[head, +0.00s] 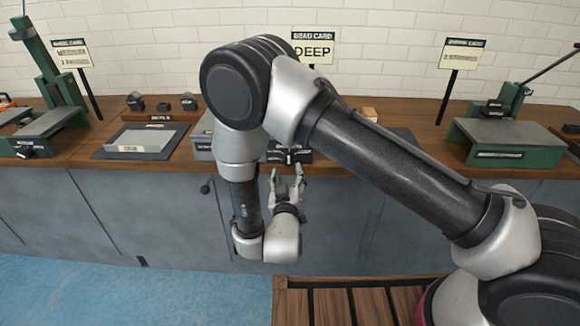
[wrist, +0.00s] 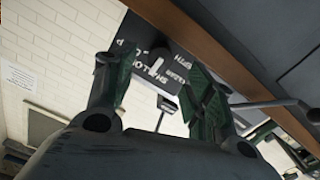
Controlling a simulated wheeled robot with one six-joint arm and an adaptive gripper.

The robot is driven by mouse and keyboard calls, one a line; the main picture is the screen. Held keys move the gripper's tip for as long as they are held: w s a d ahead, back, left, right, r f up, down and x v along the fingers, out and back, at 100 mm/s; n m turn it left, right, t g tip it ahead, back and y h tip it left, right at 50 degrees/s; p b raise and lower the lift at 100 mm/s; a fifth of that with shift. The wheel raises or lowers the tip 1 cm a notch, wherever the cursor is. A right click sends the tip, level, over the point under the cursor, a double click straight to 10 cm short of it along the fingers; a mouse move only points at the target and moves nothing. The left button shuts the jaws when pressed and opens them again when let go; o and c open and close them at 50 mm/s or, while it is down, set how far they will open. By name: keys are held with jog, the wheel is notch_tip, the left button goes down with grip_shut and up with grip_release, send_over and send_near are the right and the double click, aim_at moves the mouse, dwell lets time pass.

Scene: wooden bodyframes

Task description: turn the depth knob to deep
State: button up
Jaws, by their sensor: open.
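A bead card reading "DEEP" (head: 313,50) stands on a post at the back of the bench. Below it, a small black panel (head: 300,157) sits at the bench's front edge, partly hidden by my arm. The wrist view shows the black panel (wrist: 130,50) with white lettering, partly hidden by the fingers. The depth knob looks like the dark shape (wrist: 159,60) on that panel; its pointer setting is too small to read. My gripper (head: 286,173) is open and empty in front of the panel. In the wrist view its fingers (wrist: 160,82) stand apart on either side of the knob, contact not visible.
A green machine (head: 495,137) stands at the right with another card (head: 460,55). The wooden bench edge (wrist: 200,42) runs close to my fingers. A slatted wooden surface (head: 345,305) lies below.

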aim_at(289, 163)
jog(key=w, duration=0.5)
jog(key=shift+w, duration=0.15)
jog(key=shift+c, duration=0.2)
jog(key=c, duration=1)
